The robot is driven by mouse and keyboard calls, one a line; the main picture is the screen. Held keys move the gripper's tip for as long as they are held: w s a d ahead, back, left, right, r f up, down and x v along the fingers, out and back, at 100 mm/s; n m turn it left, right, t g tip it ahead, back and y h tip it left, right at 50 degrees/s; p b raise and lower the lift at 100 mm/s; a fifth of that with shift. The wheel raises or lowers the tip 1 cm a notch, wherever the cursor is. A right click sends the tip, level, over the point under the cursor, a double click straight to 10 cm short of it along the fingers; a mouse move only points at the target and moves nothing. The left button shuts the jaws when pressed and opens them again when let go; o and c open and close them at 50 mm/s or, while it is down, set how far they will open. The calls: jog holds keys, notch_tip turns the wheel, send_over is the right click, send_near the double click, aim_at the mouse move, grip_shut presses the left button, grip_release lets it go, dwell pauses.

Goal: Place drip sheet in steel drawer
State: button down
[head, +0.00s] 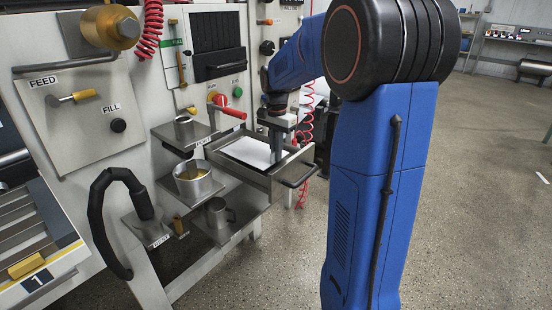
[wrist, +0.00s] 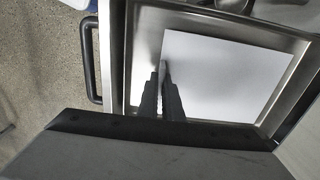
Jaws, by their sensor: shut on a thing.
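The white drip sheet (head: 248,152) lies inside the open steel drawer (head: 262,181), which is pulled out from the machine. In the wrist view the sheet (wrist: 222,76) is flat and covers much of the drawer's floor, with bare steel (wrist: 146,38) showing along its left side. My gripper (head: 277,152) reaches down into the drawer from above. In the wrist view its two dark fingers (wrist: 162,74) are close together at the sheet's left edge, shut on it. Part of the sheet is hidden by the fingers.
The drawer's black handle (head: 299,175) sticks out at its front. A metal pot (head: 195,184) and a mug (head: 218,213) stand on shelves to the left and below. A red-handled lever (head: 229,110) juts out above the drawer. Open floor lies to the right.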

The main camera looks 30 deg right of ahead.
jog(key=shift+f, duration=1.05)
jog(key=shift+f, duration=0.1)
jog(key=c, duration=1.9)
grip_release()
jog(key=shift+c, duration=0.2)
notch_tip(320, 180, up, 12)
jog(key=shift+r, duration=0.1)
